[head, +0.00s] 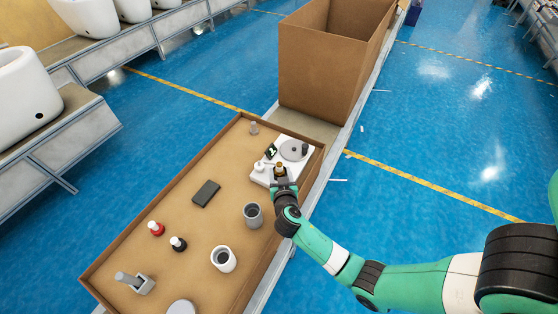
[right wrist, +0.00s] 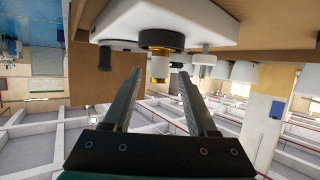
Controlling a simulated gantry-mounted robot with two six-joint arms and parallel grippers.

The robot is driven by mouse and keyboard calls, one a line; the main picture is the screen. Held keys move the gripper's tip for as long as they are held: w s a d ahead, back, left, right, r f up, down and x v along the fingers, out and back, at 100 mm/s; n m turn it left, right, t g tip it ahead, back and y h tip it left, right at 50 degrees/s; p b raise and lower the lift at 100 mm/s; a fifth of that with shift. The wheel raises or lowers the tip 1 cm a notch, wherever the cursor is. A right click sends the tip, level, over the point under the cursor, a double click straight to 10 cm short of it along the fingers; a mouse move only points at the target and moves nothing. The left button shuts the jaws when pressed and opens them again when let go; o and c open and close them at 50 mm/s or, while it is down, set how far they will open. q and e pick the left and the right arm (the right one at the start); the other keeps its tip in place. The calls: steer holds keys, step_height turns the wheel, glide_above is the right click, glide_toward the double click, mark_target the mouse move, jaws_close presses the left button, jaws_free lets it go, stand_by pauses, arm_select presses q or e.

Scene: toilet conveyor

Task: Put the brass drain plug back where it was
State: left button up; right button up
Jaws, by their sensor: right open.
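The brass drain plug (head: 280,166) stands at the near edge of a white board (head: 264,179) in the far part of the cardboard tray. My right gripper (head: 281,176) is open. My left gripper is not in view.
The board carries a grey disc (head: 293,149) and small fittings. The tray (head: 112,262) also holds a dark flat block (head: 206,193), a grey cup (head: 253,215), a white cup (head: 223,259) and red and black pegs. A large cardboard box (head: 318,75) stands behind.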

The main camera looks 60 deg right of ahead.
steer(key=p+v, duration=0.1)
steer(key=v, duration=0.1)
steer(key=p+v, duration=0.1)
steer(key=shift+s+a+r+p, duration=0.15)
steer(key=shift+a+r+p, duration=0.05)
steer(key=shift+r+p, duration=0.2)
steer(key=shift+s+a+f+p, duration=0.15)
steer(key=shift+s+a+p, duration=0.1)
steer(key=shift+a+p, duration=0.15)
